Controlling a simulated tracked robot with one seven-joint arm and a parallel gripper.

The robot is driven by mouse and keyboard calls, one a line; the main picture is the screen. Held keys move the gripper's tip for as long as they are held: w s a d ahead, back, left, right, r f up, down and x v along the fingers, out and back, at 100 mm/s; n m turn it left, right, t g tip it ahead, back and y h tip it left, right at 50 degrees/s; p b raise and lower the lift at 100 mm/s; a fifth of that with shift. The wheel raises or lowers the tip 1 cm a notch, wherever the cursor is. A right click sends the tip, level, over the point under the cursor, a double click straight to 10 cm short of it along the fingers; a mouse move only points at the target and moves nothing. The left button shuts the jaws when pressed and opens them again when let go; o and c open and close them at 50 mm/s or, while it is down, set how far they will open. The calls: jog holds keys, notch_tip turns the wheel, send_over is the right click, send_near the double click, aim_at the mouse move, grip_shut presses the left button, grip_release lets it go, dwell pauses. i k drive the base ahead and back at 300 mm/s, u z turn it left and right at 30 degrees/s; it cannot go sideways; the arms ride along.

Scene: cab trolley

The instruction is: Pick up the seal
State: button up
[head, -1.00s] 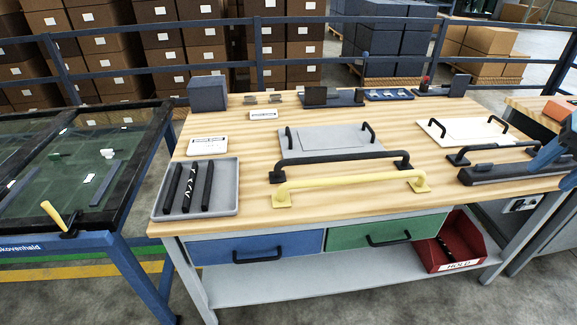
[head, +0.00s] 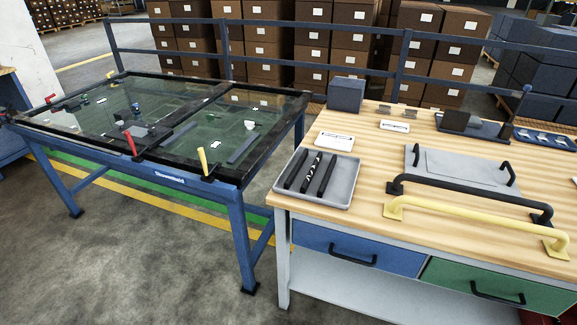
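Three dark seal-like strips lie side by side in a shallow grey tray (head: 345,183) on the near left corner of the wooden workbench (head: 375,150). The left strip (head: 296,169) and right strip (head: 326,175) look plain black. The middle strip (head: 310,172) has white marks along it. The strips lie apart from each other, slanting the same way. I cannot tell from the picture which one is the seal. My gripper is not in view.
Left of the bench stands a blue table (head: 160,178) with a black-framed glass panel (head: 190,105) and upright red and yellow levers (head: 203,161). Floor shows between them. A yellow handle (head: 470,219) and black handle (head: 470,195) lie right of the tray. A railing (head: 240,22) runs behind.

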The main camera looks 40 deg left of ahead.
aim_at(287, 183)
jog(key=u, duration=0.8)
jog(key=i, duration=0.15)
jog(key=u, duration=2.15)
jog(key=k, duration=1.2)
jog(key=z, duration=1.15)
jog(key=i, duration=1)
jog(key=u, duration=0.45)
